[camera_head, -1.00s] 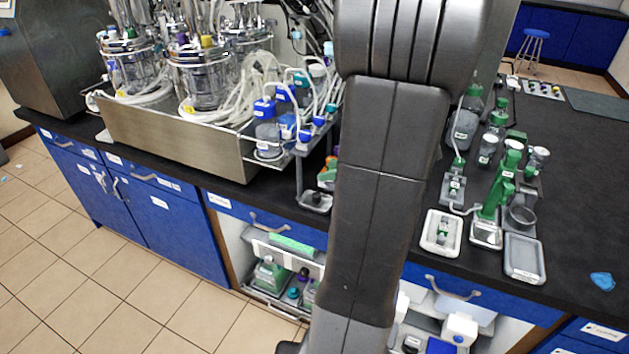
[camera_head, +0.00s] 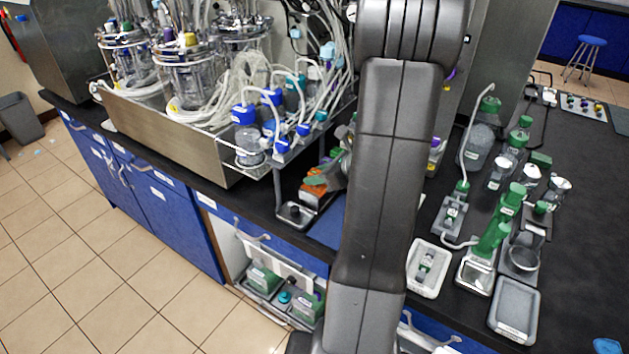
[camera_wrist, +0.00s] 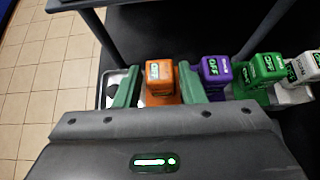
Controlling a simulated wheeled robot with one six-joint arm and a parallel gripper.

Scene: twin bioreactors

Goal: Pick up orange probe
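The orange probe (camera_wrist: 161,82) is a block with an "OFF" label, standing in the wrist view between the two green fingers of my gripper (camera_wrist: 158,88). The fingers are open on either side of it. A small gap shows at the left finger; the right finger is very close to or touching its side, I cannot tell which. In the head view the orange probe (camera_head: 313,186) shows at the left of my arm, low on the bench beneath the tubing rack. My gripper (camera_head: 332,176) is beside it there, partly hidden by my arm.
A purple block (camera_wrist: 215,72), a green block (camera_wrist: 262,72) and a white block (camera_wrist: 303,68) stand in a row right of the orange one. The rack's dark posts (camera_wrist: 97,22) rise behind. A steel tray (camera_head: 180,140) with glass vessels is at left.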

